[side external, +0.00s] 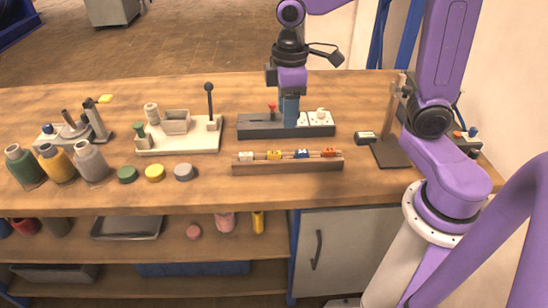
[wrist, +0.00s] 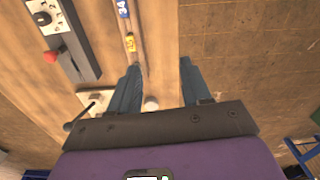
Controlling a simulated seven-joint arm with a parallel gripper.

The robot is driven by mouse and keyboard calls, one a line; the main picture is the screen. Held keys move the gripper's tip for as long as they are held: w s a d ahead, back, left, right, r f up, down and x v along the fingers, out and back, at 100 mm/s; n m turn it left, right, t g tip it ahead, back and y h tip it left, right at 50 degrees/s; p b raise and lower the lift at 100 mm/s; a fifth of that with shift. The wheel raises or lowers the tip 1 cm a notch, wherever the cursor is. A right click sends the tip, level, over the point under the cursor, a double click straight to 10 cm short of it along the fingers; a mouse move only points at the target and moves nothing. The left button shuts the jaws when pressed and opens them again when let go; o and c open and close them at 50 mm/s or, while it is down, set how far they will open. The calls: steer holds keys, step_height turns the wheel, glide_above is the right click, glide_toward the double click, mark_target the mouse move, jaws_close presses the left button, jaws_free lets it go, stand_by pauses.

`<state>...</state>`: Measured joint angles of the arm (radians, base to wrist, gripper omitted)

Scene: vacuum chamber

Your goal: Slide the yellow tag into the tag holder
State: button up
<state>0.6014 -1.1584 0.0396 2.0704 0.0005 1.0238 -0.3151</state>
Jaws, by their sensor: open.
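A yellow tag (side external: 274,155) sits in a low wooden rack (side external: 288,168) near the bench's front edge, between a white tag (side external: 245,156) and a blue tag (side external: 302,153). A red tag (side external: 329,152) is at the rack's right end. The yellow tag also shows in the wrist view (wrist: 130,43), ahead of my fingers. I cannot tell for certain which thing is the tag holder. My gripper (side external: 290,118) points down behind the rack, in front of part of a dark grey block. In the wrist view my gripper (wrist: 160,66) has its fingers apart, with no object held.
The dark grey block (side external: 258,127) carries a red knob (side external: 272,107). A pale fixture (side external: 180,142) with a black-topped post stands left. A dark stand (side external: 390,152) is right. The bench's front strip is mostly clear.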

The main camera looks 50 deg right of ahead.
glide_above(273, 152)
steer(key=s+a, duration=0.1)
steer(key=w+m, duration=0.1)
steer(key=f, duration=1.7)
steer(key=shift+d+f, duration=0.2)
steer(key=shift+d, duration=0.2)
jaws_close()
